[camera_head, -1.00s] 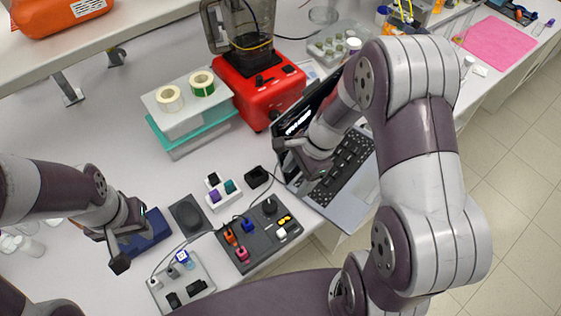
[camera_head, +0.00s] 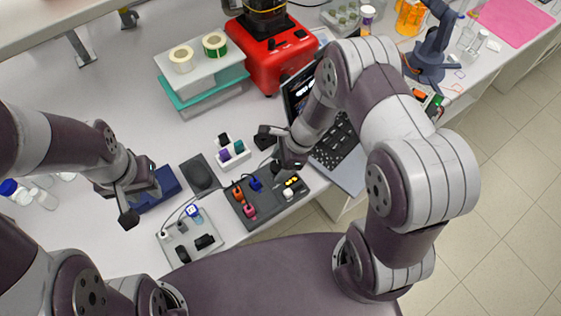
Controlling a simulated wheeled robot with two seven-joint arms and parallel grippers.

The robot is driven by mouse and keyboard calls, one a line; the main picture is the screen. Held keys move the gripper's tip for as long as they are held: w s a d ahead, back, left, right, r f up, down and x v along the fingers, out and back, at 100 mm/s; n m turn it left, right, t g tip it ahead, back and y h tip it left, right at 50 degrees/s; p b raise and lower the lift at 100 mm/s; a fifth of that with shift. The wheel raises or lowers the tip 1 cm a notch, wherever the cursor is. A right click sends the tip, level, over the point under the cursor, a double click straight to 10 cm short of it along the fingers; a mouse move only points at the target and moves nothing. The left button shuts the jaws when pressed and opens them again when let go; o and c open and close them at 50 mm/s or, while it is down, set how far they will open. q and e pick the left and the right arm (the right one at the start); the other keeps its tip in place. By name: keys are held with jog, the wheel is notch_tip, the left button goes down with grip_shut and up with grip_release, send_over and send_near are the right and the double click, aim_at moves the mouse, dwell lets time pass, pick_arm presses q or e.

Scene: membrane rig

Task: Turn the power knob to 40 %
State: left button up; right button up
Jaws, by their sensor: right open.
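The dark control panel (camera_head: 262,212) lies near the table's front edge, with orange, blue and pink pieces, a yellow-marked part and a white part on it. My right gripper (camera_head: 281,169) is open, low over the panel's far right corner, and covers that area. The black knob-like part at that corner is hidden now, so I cannot tell whether the fingers touch it. No percentage reading is legible. My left gripper (camera_head: 133,208) hangs at the left beside a dark blue box (camera_head: 168,182); its finger opening is unclear.
A laptop (camera_head: 338,150) stands just right of my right gripper. A black block (camera_head: 266,137) and a white module (camera_head: 233,155) lie behind the panel. A light switch board (camera_head: 183,252) with cables is left of it. A red blender (camera_head: 268,58) stands further back.

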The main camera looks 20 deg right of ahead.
jog(key=shift+w+d+f, duration=0.1)
jog(key=shift+w, duration=0.2)
jog(key=shift+c, duration=1)
jog(key=c, duration=0.8)
pick_arm(q)
jog(key=shift+w+d, duration=0.1)
jog(key=shift+w, duration=0.2)
pick_arm(e)
jog(key=shift+c, duration=0.3)
jog(key=shift+w+n, duration=0.1)
jog(key=shift+n, duration=0.2)
jog(key=n+g, duration=0.2)
jog(key=n, duration=0.2)
jog(key=shift+w, duration=0.2)
pick_arm(q)
jog(key=shift+f+b, duration=0.4)
jog(key=shift+f, duration=0.05)
pick_arm(e)
jog(key=n+g, duration=0.1)
jog(key=n, duration=0.2)
jog(key=n+h, duration=0.1)
jog(key=n, duration=0.1)
jog(key=shift+w+n+g, duration=0.1)
jog(key=shift+n+g, duration=0.3)
jog(key=o, duration=1.1)
jog(key=shift+a, duration=0.2)
jog(key=shift+c, duration=0.2)
